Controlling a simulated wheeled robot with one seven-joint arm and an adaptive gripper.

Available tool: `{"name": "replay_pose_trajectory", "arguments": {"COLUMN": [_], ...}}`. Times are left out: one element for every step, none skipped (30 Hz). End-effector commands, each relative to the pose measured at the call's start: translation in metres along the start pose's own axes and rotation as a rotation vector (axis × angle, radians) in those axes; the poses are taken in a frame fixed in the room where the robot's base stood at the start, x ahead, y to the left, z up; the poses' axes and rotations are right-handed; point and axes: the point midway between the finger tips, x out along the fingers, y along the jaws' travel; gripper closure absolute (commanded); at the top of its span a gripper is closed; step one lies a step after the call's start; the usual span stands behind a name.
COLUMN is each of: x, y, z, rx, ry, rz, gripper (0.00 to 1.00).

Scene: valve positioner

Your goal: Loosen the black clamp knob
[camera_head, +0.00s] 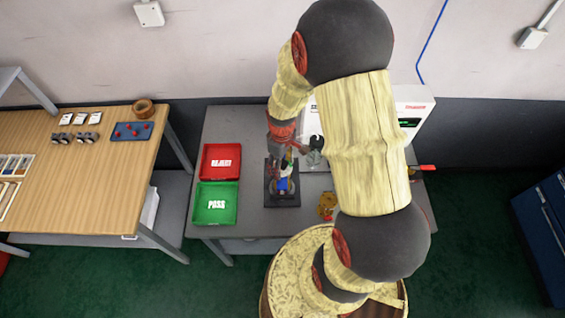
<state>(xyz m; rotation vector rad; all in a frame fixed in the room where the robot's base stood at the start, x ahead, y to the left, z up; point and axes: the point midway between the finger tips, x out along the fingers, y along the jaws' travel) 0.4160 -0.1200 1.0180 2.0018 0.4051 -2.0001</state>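A dark fixture (283,196) with a blue part in its middle stands on the grey bench, close below and in front of my gripper (292,149). My gripper points down over the far end of this fixture. It is small in the picture and its fingertips are not clear, so I cannot tell whether it is open or shut, or whether it touches anything. A small black piece (316,143) with a grey round part (313,158) shows just right of my gripper. I cannot tell whether it is the clamp knob. My arm hides part of the bench.
A red tray (221,148) and a green PASS tray (229,216) lie on the grey bench (250,135) to the left. A white box with a display (413,108) stands behind my arm. A brass-coloured part (326,203) is to the right. A wooden table (110,190) is far left.

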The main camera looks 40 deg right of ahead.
Motion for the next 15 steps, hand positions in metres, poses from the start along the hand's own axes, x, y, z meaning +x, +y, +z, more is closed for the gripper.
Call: {"name": "replay_pose_trajectory", "arguments": {"x": [0.0021,0.0022,0.0023,0.0023,0.0024,0.0025,0.0026,0.0026,0.0026,0.0026,0.0025,0.0024,0.0023,0.0022,0.0021], "y": [0.0008,0.0008,0.0008,0.0007,0.0007,0.0007,0.0007,0.0007,0.0007,0.0008,0.0009,0.0009,0.001,0.0009,0.0009], "z": [-0.0006,-0.0006,-0.0006,-0.0006,-0.0006,-0.0007,-0.0007,-0.0007,-0.0008,-0.0009,-0.001,-0.0011,-0.001,-0.001,-0.001], "rx": [0.003,0.01,0.03,0.052,0.081,0.129,0.167,0.206,0.259,0.297,0.335,0.387,0.424,0.462,0.514], "ry": [0.002,0.002,0.002,0.002,0.002,0.003,0.003,0.003,0.003,0.003,0.004,0.004,0.004,0.004,0.004], "rz": [0.002,0.002,0.002,0.002,0.002,0.002,0.001,0.001,0.001,0.002,0.002,0.002,0.002,0.001,0.001], "gripper": [0.53,0.53,0.53,0.53,0.53,0.53,0.53,0.53,0.53,0.53,0.53,0.53,0.53,0.53,0.53]}}
